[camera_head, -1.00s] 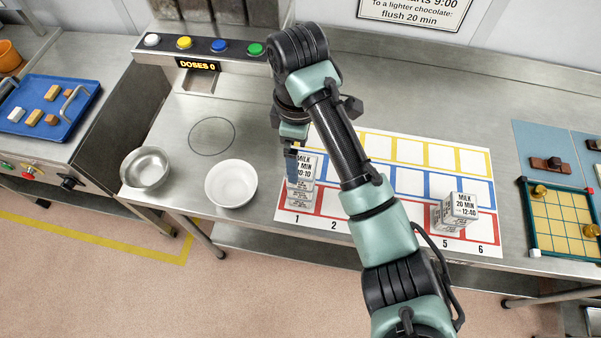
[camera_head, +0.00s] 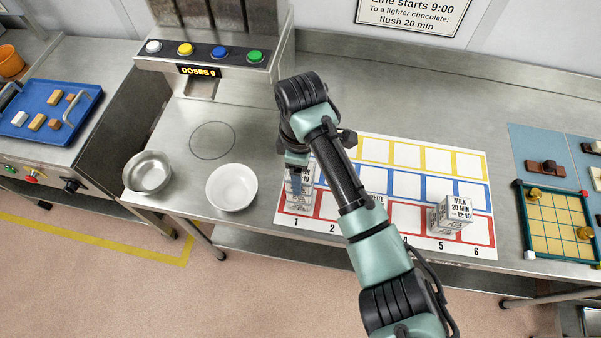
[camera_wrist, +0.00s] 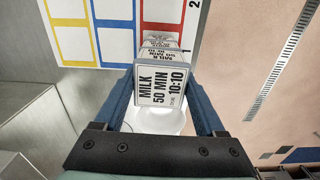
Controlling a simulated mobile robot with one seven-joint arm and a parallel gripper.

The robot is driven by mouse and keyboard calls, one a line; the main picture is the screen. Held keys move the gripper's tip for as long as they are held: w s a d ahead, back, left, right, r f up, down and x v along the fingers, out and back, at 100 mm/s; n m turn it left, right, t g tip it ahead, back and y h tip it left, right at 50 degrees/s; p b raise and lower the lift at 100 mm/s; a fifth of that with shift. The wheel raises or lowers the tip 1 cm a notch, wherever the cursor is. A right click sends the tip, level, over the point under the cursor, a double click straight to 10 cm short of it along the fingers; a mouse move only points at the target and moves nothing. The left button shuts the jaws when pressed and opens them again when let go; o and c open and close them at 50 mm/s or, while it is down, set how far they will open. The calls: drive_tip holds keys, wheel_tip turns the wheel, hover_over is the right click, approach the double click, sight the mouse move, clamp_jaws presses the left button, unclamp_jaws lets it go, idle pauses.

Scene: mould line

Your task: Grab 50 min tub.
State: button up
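The 50 min tub (camera_wrist: 161,86) is a small white block labelled MILK 50 MIN 10:10, seen between my fingers in the wrist view. In the head view it tops a stack of similar tubs (camera_head: 297,200) at column 1 of the chart mat (camera_head: 330,226), mostly hidden by my gripper (camera_head: 298,180). In the wrist view my gripper (camera_wrist: 161,76) has one blue finger on each side of the tub, with narrow gaps showing beside it. It looks open; contact at the fingertips is unclear. Another stack, labelled MILK 20 MIN 12:40 (camera_head: 457,214), stands near column 5.
A white bowl (camera_head: 232,187) and a metal bowl (camera_head: 147,172) stand left of the mat. The dosing machine (camera_head: 213,62) with coloured buttons is behind them. A gridded tray (camera_head: 522,222) lies right. My arm hides the mat's middle.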

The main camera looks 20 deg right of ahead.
drive_tip(key=c, duration=0.8)
drive_tip(key=shift+r, duration=0.1)
wheel_tip(320, 180, up, 9)
drive_tip(key=shift+f+p, duration=0.1)
drive_tip(key=shift+p, duration=0.2)
wheel_tip(320, 180, up, 8)
drive_tip(key=p, duration=0.8)
